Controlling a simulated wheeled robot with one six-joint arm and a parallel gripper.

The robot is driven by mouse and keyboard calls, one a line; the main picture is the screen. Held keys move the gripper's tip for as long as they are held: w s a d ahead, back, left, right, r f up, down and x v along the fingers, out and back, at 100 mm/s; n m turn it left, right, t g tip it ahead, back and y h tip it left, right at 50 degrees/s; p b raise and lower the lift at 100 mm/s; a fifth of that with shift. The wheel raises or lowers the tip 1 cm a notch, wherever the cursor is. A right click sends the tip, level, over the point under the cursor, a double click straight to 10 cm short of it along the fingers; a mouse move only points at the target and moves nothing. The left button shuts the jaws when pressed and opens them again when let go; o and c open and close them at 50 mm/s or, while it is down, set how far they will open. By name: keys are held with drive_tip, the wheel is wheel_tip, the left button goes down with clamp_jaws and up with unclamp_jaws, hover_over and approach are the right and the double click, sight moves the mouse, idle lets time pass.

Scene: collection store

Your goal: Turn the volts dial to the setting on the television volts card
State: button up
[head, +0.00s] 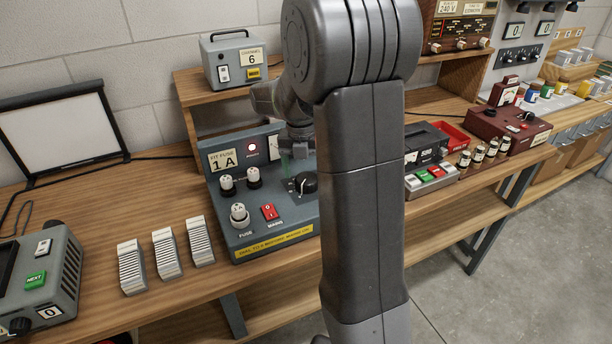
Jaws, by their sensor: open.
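A black round dial (306,183) with a white mark sits on the sloping face of a blue-grey supply unit (247,208). Its scale is too small and partly hidden by my arm, so its setting cannot be read. My gripper (298,152) is open just above and behind the dial, pointing down at the unit. I cannot tell whether it touches anything. A card reading 240 V (447,8) is on a brown wooden set (463,32) at the top right, cut by the frame edge. I cannot tell whether it is the television volts card.
A grey box (232,60) stands on the shelf above. White stacked blocks (167,252) stand left. My arm hides the unit's right side.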

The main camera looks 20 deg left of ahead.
drive_tip(key=shift+d+f, duration=0.1)
drive_tip(key=shift+f, duration=1.05)
drive_tip(key=c, duration=1)
